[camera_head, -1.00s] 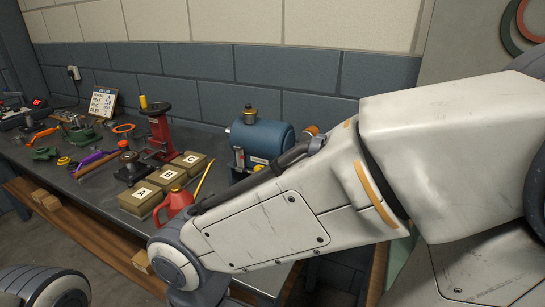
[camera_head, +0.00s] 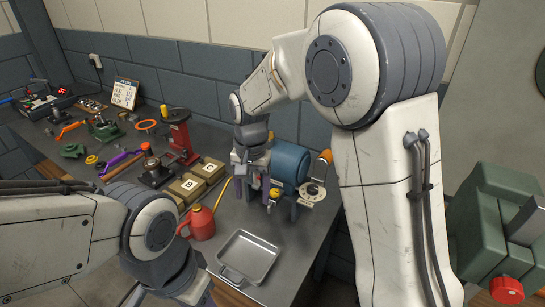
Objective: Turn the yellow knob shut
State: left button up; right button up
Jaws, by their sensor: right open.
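The blue tank (camera_head: 291,163) stands on the workbench near its right end. A small yellow knob (camera_head: 275,192) shows low on the tank's front side. My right gripper (camera_head: 254,186) points down at the tank's left front, its jaws apart, just left of the knob. The gripper hides the tank's left end, and I cannot tell whether a finger touches the knob. My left gripper (camera_head: 190,291) is low at the bottom edge, partly cut off, away from the tank; its jaws do not show clearly.
A metal tray (camera_head: 246,258) lies on the bench in front of the tank. A red can (camera_head: 201,222) with a yellow spout stands left of it. Boxes (camera_head: 187,187), a red stand (camera_head: 180,135) and several tools fill the bench's left. A green machine (camera_head: 500,225) is at right.

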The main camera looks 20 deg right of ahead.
aim_at(275, 190)
jog(key=w+d+r+m+p, duration=0.2)
jog(key=w+d+m+p, duration=0.3)
jog(key=w+d, duration=0.3)
jog(key=shift+m, duration=0.3)
jog(key=f+p, duration=0.1)
jog(key=f, duration=0.2)
jog(key=f+p, duration=0.1)
jog(key=f, duration=0.5)
jog(key=shift+w+f+p, duration=0.2)
jog(key=shift+w+p, duration=0.1)
jog(key=shift+p, duration=0.1)
jog(key=shift+f, duration=0.55)
pick_arm(q)
notch_tip(275, 190, up, 10)
jog(key=shift+r, duration=0.15)
pick_arm(e)
grip_shut()
